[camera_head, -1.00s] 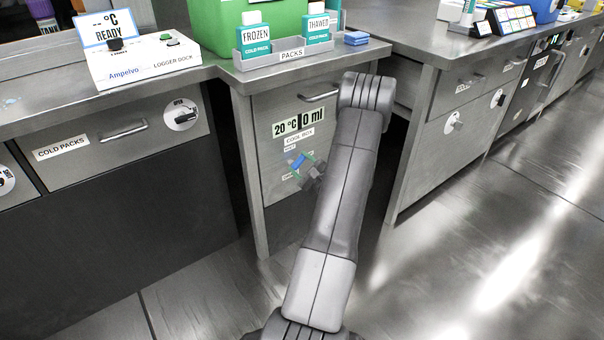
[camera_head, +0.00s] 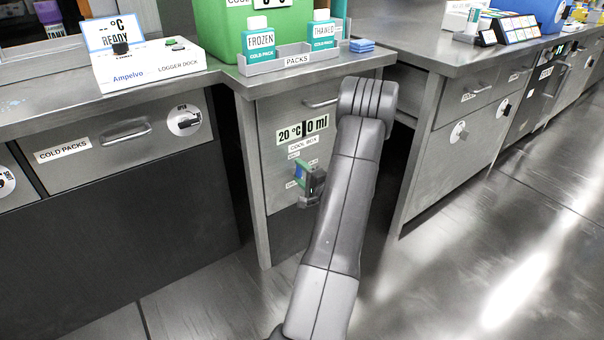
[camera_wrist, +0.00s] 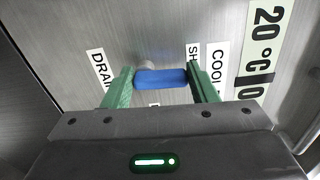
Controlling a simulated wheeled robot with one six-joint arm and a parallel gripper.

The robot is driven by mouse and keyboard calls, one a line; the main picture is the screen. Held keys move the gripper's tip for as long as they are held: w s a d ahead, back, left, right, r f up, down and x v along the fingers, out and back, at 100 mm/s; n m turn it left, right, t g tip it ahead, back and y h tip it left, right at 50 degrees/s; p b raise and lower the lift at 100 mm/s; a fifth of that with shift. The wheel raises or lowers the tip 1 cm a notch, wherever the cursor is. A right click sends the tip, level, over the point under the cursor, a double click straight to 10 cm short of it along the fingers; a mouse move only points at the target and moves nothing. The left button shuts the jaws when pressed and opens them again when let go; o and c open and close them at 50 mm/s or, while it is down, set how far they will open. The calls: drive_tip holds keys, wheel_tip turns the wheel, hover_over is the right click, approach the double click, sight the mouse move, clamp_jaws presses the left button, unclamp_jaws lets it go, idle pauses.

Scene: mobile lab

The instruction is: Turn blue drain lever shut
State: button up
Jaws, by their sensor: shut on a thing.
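The blue drain lever (camera_wrist: 160,78) is on the front of the cool box cabinet (camera_head: 268,170). In the wrist view it lies crosswise between the green fingers of my gripper (camera_wrist: 162,86), which is shut on it. A grey post shows behind its left part. A DRAIN label (camera_wrist: 99,72) is left of the lever and a partly hidden label starting SH (camera_wrist: 193,62) is to its right. In the head view my gripper (camera_head: 302,174) is small against the panel below the COOL BOX label, and only a bit of blue shows there.
A 20 °C, 0 ml display (camera_head: 302,128) is above the lever, with a drawer handle (camera_head: 320,103) higher up. A pack holder (camera_head: 290,60) with FROZEN and THAWED packs stands on top. My arm hides the cabinet's right side. Open floor lies to the right.

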drive_tip(key=shift+s+a+n, duration=0.1)
drive_tip(key=shift+n, duration=0.4)
drive_tip(key=o, duration=1)
drive_tip(key=p+v, duration=0.3)
drive_tip(key=v, duration=1.1)
drive_tip(key=b+x, duration=0.3)
drive_tip(key=x, duration=1.1)
